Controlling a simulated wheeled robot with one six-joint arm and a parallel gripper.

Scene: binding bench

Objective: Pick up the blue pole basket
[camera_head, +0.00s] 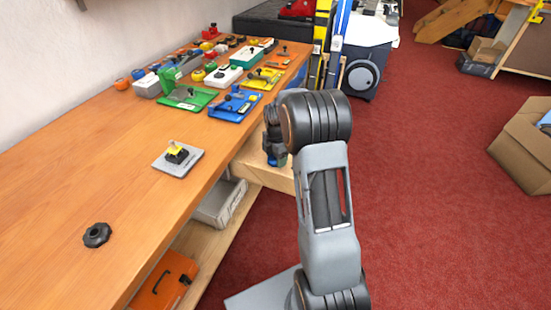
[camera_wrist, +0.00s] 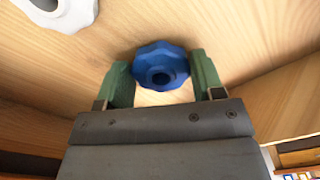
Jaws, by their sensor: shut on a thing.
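The blue pole basket (camera_wrist: 162,63) is a small, round, scalloped blue piece with a dark hole in its middle. In the wrist view it sits between the two green fingertips of my gripper (camera_wrist: 163,78), which are shut on its sides. Pale wood lies behind it; I cannot tell whether the basket touches that wood or is clear of it. In the head view my gripper (camera_head: 276,158) is beside the bench's right edge, low over a light wooden surface (camera_head: 258,170), and my arm hides much of it.
A white-grey scalloped piece (camera_wrist: 62,10) lies on the wood at the wrist view's upper left. The bench (camera_head: 95,165) holds a dark knob (camera_head: 97,235), a grey plate (camera_head: 178,158) and several coloured fixtures at the back. Red carpet (camera_head: 430,220) is open on the right.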

